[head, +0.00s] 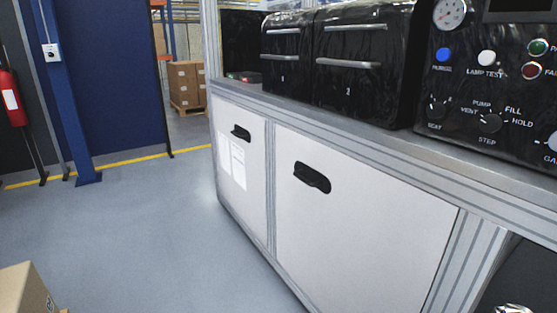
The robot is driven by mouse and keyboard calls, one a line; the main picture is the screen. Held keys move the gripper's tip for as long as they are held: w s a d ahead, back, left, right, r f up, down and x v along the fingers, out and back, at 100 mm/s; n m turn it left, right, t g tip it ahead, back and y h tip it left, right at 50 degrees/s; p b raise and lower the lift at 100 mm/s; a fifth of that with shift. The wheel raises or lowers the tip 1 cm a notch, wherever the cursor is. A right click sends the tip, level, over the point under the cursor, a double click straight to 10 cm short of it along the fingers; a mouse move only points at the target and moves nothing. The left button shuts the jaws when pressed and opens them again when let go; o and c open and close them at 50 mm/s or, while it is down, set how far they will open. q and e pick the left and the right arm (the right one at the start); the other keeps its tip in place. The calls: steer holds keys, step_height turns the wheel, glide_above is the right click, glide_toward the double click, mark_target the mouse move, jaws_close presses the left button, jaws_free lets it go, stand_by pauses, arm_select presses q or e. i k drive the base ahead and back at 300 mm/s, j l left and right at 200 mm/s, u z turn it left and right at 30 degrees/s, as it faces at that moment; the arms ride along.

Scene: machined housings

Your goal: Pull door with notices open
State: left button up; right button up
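The door with notices (254,183) is the left white panel under the bench, with paper sheets (231,161) on its upper left part. A black handle (240,132) sits near its top. The door looks shut, flush with the frame. A second white door (352,218) without notices is to its right, with a larger black handle (312,177); it also looks shut. Neither of my grippers is in view.
The bench top carries two black drawer units (350,62) and a dark control panel (495,95). A cardboard box (27,290) is at the lower left. A blue post (68,90) and red extinguisher (10,98) stand at left. Grey floor (150,230) before the doors is clear.

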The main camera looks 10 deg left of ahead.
mark_target(239, 131)
steer(key=i+j+z, duration=0.25)
steer(key=i+j, duration=1.4)
steer(key=i, duration=0.05)
